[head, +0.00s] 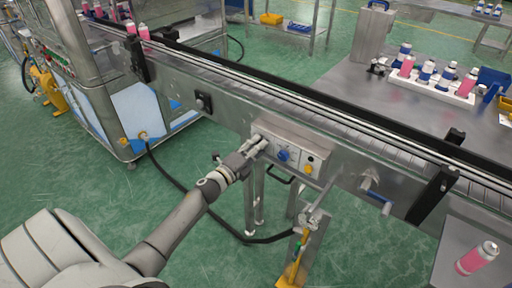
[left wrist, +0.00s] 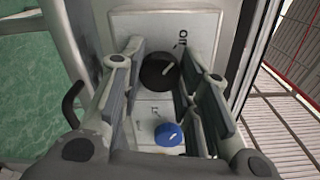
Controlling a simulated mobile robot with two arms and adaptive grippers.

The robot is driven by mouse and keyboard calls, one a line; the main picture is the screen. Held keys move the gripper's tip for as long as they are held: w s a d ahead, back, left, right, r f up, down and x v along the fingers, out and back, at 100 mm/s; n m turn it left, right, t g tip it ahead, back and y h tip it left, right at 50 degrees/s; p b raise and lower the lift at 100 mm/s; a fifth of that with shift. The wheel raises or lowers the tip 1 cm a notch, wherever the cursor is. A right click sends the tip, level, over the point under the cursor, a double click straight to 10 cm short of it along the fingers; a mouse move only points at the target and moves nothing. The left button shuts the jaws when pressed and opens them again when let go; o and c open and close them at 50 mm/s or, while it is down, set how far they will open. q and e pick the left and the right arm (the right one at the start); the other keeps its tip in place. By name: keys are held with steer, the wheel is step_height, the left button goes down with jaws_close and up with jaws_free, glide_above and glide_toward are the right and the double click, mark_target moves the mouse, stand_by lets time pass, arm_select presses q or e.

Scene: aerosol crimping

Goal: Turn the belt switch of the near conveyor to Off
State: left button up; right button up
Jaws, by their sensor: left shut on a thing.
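The near conveyor's control box (head: 290,150) is a grey metal panel on the conveyor's side. My left gripper (head: 258,143) reaches the left end of this panel. In the left wrist view, a black rotary switch (left wrist: 158,72) with a white pointer mark sits between the fingers, which are shut on it. An "ON" label (left wrist: 182,40) shows beside it, and the pointer slants toward that side. A blue knob (head: 283,155) is to the right of the gripper in the head view; it also shows in the left wrist view (left wrist: 168,134). My right gripper is out of view.
The near conveyor (head: 225,88) runs diagonally across the head view. Right of the blue knob is a yellow-framed button (head: 308,168). A blue-handled crank (head: 375,196) sticks out further right. A black cable lies on the green floor.

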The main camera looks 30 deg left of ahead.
arm_select(q)
steer(key=shift+f, duration=0.15)
steer(key=o, duration=1)
steer(key=shift+o, duration=0.2)
steer(key=s, duration=1.2)
steer(key=shift+a, duration=0.45)
